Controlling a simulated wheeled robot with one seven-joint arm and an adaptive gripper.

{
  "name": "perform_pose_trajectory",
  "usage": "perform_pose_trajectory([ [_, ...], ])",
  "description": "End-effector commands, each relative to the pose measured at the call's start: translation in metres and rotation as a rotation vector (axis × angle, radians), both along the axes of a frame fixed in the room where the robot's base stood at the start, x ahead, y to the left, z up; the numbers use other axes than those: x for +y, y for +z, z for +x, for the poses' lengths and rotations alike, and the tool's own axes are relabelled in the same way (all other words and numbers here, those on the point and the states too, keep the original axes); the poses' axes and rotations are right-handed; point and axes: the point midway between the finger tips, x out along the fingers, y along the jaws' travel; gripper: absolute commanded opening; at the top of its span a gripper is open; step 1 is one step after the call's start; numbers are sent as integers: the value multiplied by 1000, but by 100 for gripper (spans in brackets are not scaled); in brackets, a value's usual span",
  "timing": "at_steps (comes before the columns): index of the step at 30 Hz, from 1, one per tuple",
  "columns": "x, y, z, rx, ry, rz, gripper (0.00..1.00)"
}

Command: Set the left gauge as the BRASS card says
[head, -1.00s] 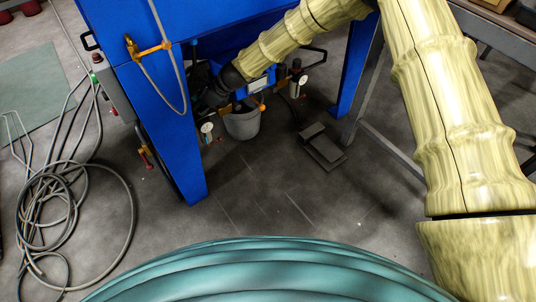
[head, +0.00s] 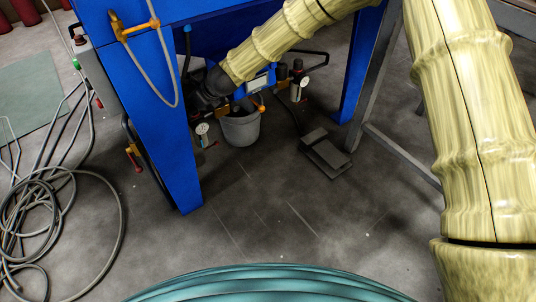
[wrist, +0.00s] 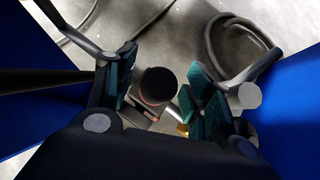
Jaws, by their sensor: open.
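The left gauge (head: 202,129) is a small white round dial low under the blue cabinet, just right of its front leg. Its reading is too small to make out. A second white gauge (head: 303,82) sits further right, beyond the bucket. My gripper (head: 208,90) is dark and partly hidden, above the left gauge and close to the leg. In the wrist view my gripper (wrist: 160,92) is open, its teal pads apart. A dark round knob (wrist: 157,82) shows between the pads, with a visible gap on the right. I cannot make out a BRASS card.
The blue cabinet leg (head: 178,165) stands close left of my gripper. A grey bucket (head: 241,129) and a dark foot pedal (head: 326,154) are on the floor. Coiled hose (head: 60,215) lies at left. The floor in front (head: 270,215) is clear.

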Motion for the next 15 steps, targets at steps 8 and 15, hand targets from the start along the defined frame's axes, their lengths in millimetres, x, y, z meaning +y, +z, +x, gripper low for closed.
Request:
perform_pose_trajectory([
  [8,0,-2,0,-2,-66,0,53],
  [15,-11,17,-7,1,-79,2,53],
])
